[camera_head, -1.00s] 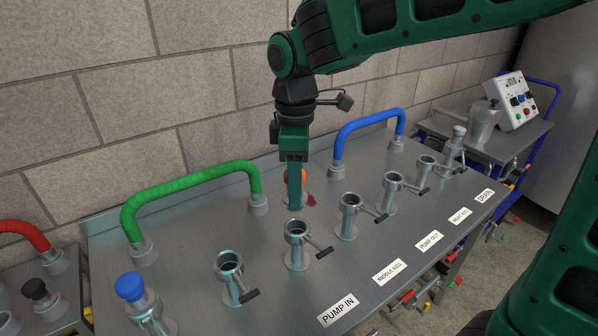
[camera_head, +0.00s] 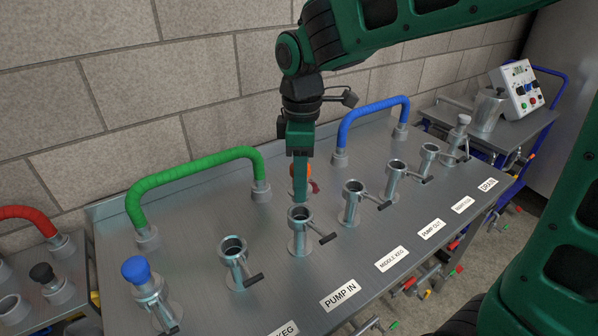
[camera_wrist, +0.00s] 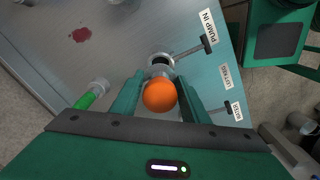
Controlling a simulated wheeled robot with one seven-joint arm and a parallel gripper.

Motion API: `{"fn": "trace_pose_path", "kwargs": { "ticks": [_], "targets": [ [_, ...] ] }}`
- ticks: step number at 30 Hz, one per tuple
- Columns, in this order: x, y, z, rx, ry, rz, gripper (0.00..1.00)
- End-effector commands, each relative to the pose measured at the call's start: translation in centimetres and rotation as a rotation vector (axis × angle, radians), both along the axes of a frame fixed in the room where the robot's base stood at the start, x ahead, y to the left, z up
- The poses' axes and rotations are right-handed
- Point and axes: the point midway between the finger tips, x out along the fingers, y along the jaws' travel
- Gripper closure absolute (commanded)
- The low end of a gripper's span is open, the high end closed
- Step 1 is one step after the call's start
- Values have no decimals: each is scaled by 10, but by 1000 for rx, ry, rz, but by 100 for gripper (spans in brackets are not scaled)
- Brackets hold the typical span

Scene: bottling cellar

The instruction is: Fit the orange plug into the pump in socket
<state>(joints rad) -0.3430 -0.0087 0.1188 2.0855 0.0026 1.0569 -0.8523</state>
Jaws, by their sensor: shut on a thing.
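The orange plug (camera_wrist: 160,96) is held between the two fingers of my gripper (camera_wrist: 158,84) in the wrist view. In the head view the plug (camera_head: 307,170) is mostly hidden behind a finger of my gripper (camera_head: 300,188). The pump in socket (camera_head: 299,238), a steel upright with a side lever, stands in line with its PUMP IN label (camera_head: 340,294). My fingertips are just behind and above its open mouth. In the wrist view the socket (camera_wrist: 160,61) shows just beyond the plug, its mouth partly covered. The plug's lower end is hidden.
Open steel sockets stand on both sides, one at left (camera_head: 235,262) and one at right (camera_head: 352,205). A blue plug (camera_head: 136,269) stands further left. A green hose (camera_head: 190,175) and a blue hose (camera_head: 372,112) arch behind. A red stain (camera_head: 314,186) marks the bench top.

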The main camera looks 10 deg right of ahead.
Motion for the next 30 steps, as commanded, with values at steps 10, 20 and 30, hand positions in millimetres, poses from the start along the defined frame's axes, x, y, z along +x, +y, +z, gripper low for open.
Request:
{"fn": "trace_pose_path", "kwargs": {
  "ticks": [10,20,30],
  "targets": [
    [0,0,-21,-1,1,0,81],
    [-1,0,-41,-1,2,1,81],
    [0,1,-57,-1,0,1,81]
  ]
}}
